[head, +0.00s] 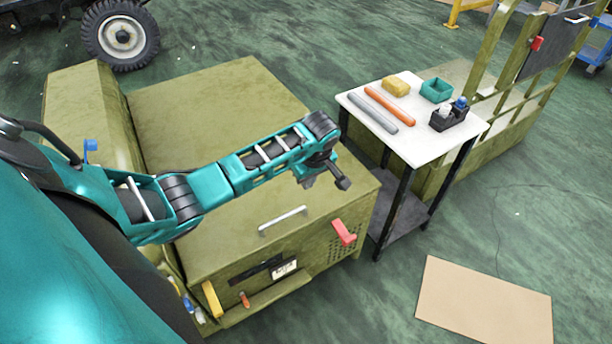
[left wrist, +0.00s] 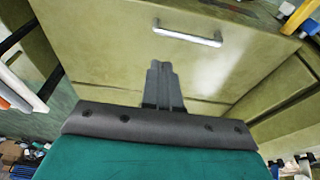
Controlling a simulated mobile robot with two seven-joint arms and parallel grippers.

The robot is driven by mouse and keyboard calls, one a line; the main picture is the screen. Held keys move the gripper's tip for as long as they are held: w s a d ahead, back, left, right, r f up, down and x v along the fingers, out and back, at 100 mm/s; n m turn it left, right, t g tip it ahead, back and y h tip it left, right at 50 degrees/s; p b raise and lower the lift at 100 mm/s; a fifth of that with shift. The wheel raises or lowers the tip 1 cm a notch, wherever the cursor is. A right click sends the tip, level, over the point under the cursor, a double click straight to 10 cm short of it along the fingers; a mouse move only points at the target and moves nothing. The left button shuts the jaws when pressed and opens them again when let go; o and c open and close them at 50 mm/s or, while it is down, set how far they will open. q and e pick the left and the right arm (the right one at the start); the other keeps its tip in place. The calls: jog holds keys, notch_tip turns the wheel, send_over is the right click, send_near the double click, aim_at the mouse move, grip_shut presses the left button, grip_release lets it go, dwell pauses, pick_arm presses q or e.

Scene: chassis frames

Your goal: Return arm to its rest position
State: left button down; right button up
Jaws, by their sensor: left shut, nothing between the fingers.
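My left arm reaches in from the left in the head view, over the olive-green cabinet (head: 215,100). My left gripper (head: 343,184) hangs above the cabinet's right part, shut and empty, apart from the small table. In the left wrist view the closed fingers (left wrist: 162,68) point toward the cabinet's face, below its silver handle (left wrist: 188,33). The same handle (head: 283,220) shows in the head view, lower left of the gripper. My right gripper is in neither view.
A small white-topped table (head: 410,148) stands right of the gripper. It holds a grey rod (head: 373,113), an orange rod (head: 390,106), a yellow sponge-like block (head: 396,85), a teal box (head: 436,90) and a black holder (head: 449,118). A cardboard sheet (head: 485,303) lies on the floor.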

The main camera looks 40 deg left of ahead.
pick_arm(q)
jog(key=shift+v, duration=0.75)
jog(key=s+d+f+m+t+h, duration=0.35)
jog(key=s+d+f+m, duration=0.4)
jog(key=d, duration=0.25)
jog(key=s+d+r+m+t, duration=0.2)
jog(key=s+m+t, duration=0.1)
jog(key=s+m, duration=0.1)
jog(key=s+d+r+m+t+h, duration=0.1)
jog(key=s+d+r+m+t, duration=0.1)
jog(key=s+r+m+t, duration=0.1)
jog(key=shift+s+m, duration=0.75)
jog(key=shift+s, duration=0.4)
jog(key=shift+f, duration=0.1)
